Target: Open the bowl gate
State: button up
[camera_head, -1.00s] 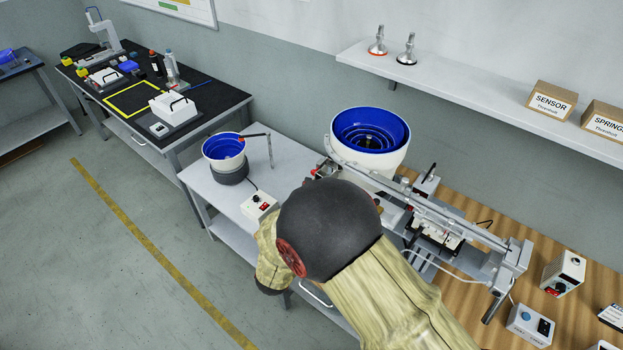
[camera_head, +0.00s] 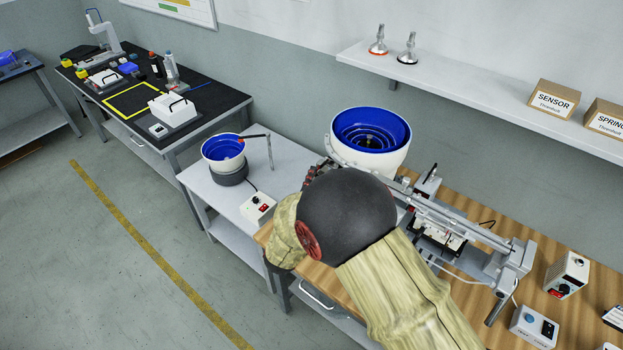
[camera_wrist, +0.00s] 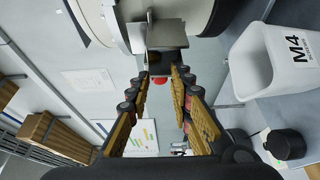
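The large bowl feeder (camera_head: 398,150), white with a blue stepped inside, stands on the bench; its pale side shows at the top of the wrist view (camera_wrist: 200,12). A gate part with a red knob (camera_wrist: 160,88) and a grey metal plate (camera_wrist: 167,36) sits beside it. My gripper (camera_wrist: 160,80) is open, with its fingers on either side of the red knob in the picture. I cannot tell whether they touch it. In the head view my gripper (camera_head: 318,172) is at the bowl's left front, partly covered by my wrist, and the knob is hidden.
A metal rail (camera_head: 450,213) runs right from the bowl, along the wooden bench. A smaller blue bowl feeder (camera_head: 223,153) and control box (camera_head: 258,207) stand to the left. A white M4 bin (camera_wrist: 275,60) is close at right in the wrist view. A shelf (camera_head: 480,85) hangs above.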

grip_shut()
jog(key=shift+f, duration=0.1)
dwell(0.3)
jog(key=w+a+p, duration=0.1)
jog(key=w+a, duration=0.1)
jog(key=shift+a, duration=0.4)
jog(key=shift+o, duration=2)
grip_release()
